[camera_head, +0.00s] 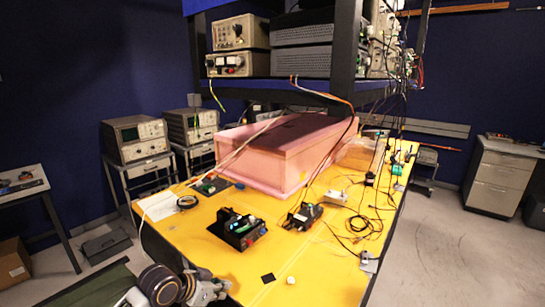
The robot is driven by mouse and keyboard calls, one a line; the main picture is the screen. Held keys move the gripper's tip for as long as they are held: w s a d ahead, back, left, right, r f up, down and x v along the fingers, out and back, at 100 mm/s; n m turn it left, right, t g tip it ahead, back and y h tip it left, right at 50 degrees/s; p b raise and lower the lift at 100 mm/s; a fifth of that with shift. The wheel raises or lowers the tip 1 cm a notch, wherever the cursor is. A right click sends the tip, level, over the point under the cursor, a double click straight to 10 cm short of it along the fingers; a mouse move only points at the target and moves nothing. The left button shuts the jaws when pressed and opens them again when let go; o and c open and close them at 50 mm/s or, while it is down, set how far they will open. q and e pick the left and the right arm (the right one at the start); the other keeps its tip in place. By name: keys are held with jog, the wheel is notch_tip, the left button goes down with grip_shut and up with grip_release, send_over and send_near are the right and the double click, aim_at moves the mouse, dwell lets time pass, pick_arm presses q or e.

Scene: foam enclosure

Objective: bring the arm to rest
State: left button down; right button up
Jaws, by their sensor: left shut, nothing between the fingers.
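My left arm (160,285) comes in at the bottom left of the head view. Its gripper (218,289) is low in the picture, over the near left edge of the yellow table (310,275). The gripper is small and partly cut off by the bottom of the picture. It is shut and holds nothing. It appears apart from the things on the table. My right gripper is not in view.
A pink foam enclosure (270,160) stands at the table's middle. Circuit boards (238,230), a black module (302,217) and loose cables lie before it. A small black square (268,278) and a white cube (291,280) lie near the front. The front right is mostly clear.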

pick_arm(q)
jog(key=s+a+f+n+g+y, duration=0.1)
jog(key=s+a+f+n+y, duration=0.15)
jog(key=s, duration=0.55)
jog(key=s+a+f+n+g+y, duration=0.1)
jog(key=s+a+f, duration=0.15)
jog(key=s, duration=0.45)
jog(key=s+a+f+n+g+y, duration=0.15)
jog(key=s+f, duration=0.25)
jog(key=s, duration=0.4)
jog(key=s+f, duration=0.3)
jog(key=f, duration=3.1)
jog(key=s+a+f+g, duration=0.1)
jog(key=s+a+f, duration=0.1)
jog(key=s+f, duration=0.7)
jog(key=s+a+f+g, duration=0.1)
jog(key=s+a+f, duration=0.1)
jog(key=s+f, duration=0.7)
jog(key=shift+s+a+f+y, duration=0.3)
jog(key=shift+s+f, duration=0.05)
jog(key=shift+s, duration=1.65)
